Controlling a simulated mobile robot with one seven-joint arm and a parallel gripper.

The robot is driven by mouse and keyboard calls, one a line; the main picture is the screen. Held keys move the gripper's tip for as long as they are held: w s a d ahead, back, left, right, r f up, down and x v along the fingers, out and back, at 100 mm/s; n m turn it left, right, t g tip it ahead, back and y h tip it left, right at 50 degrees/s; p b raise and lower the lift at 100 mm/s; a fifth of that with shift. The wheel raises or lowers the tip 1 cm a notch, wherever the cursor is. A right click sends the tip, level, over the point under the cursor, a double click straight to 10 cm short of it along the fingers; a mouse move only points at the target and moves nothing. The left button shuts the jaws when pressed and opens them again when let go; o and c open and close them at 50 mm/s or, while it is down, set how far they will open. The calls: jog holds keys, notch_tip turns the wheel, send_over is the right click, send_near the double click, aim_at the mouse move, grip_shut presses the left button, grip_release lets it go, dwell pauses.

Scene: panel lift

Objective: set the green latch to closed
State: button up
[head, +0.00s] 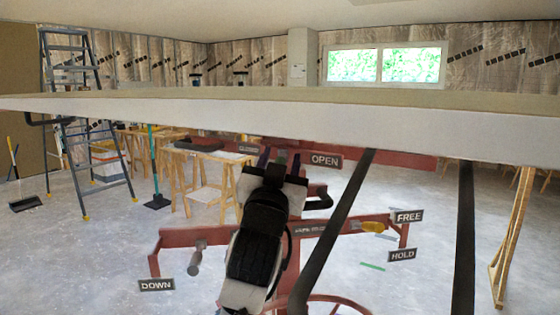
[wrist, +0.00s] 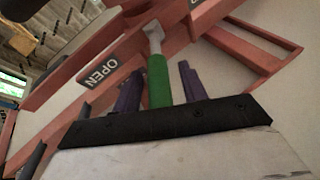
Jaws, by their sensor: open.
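The green latch (wrist: 158,82) shows in the wrist view as a green grip on a grey lever, fixed to a red bar (wrist: 170,45). My gripper (wrist: 160,70) is open, with one purple finger on each side of the green grip. I cannot tell whether either finger touches it. In the head view my gripper (head: 278,160) is at the red bar, between the CLOSED sign (head: 248,148) and the OPEN sign (head: 326,160). The OPEN sign also shows in the wrist view (wrist: 100,73), left of the latch. The latch is hidden behind my gripper in the head view.
A large pale panel (head: 130,108) spans the head view above my arm. A lower red bar carries a yellow handle (head: 372,227) near the FREE sign (head: 408,216) and HOLD sign (head: 402,255). A DOWN sign (head: 156,285) is at lower left. A dark slanted bar (head: 335,225) stands right of my arm.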

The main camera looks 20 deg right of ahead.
grip_shut()
jog(key=shift+a, duration=0.1)
jog(key=w+a+m+g+h+b, duration=0.4)
jog(key=m+g+h, duration=0.5)
jog(key=g, duration=0.6)
jog(key=shift+w+a+m+g+h, duration=0.15)
jog(key=shift+w+m+g+h, duration=0.2)
jog(key=shift+w+h, duration=0.4)
grip_release()
